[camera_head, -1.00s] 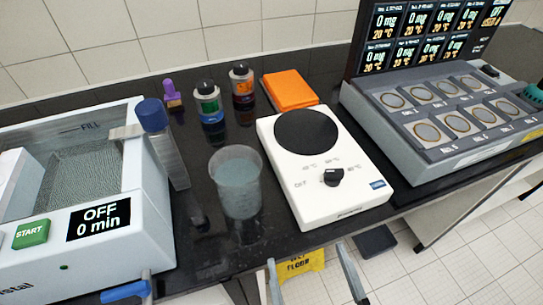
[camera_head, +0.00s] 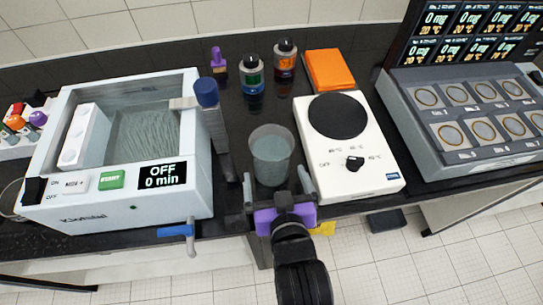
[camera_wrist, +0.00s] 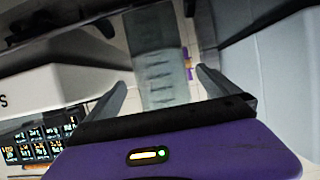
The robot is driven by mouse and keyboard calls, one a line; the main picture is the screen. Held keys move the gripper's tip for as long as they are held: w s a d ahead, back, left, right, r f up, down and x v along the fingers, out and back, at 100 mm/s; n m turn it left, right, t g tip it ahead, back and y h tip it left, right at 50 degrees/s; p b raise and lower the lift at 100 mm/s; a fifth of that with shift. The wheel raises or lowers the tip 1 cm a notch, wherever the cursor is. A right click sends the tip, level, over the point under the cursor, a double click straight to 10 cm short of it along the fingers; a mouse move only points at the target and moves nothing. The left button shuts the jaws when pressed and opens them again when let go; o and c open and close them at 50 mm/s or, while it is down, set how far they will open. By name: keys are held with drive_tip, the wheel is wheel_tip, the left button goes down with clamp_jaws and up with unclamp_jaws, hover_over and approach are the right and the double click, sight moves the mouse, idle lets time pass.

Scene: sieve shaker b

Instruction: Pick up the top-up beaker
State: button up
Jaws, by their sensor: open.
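The beaker (camera_head: 271,150) is clear, with bluish-grey liquid, and stands upright on the black bench between the white bath and the hotplate. My gripper (camera_head: 277,187) is open at the bench's front edge, just in front of the beaker, with one finger toward each side of it. In the wrist view the beaker (camera_wrist: 163,62), with graduation marks, shows between and beyond the open fingers (camera_wrist: 168,82). I see no contact, and the beaker's lower part is partly hidden by the gripper in the head view.
The white hotplate (camera_head: 372,165) stands close on the right. The bath (camera_head: 90,205) with a blue-handled tap (camera_head: 176,231) and a blue-capped column (camera_head: 207,95) stand on the left. Two bottles (camera_head: 253,80) (camera_head: 285,62) and an orange block (camera_head: 331,69) are behind. A grey block heater (camera_head: 455,165) is at right.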

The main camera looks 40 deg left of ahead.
sight(269, 154)
drive_tip(key=shift+p+x, duration=0.5)
drive_tip(key=shift+x, duration=2.25)
drive_tip(key=c, duration=2.1)
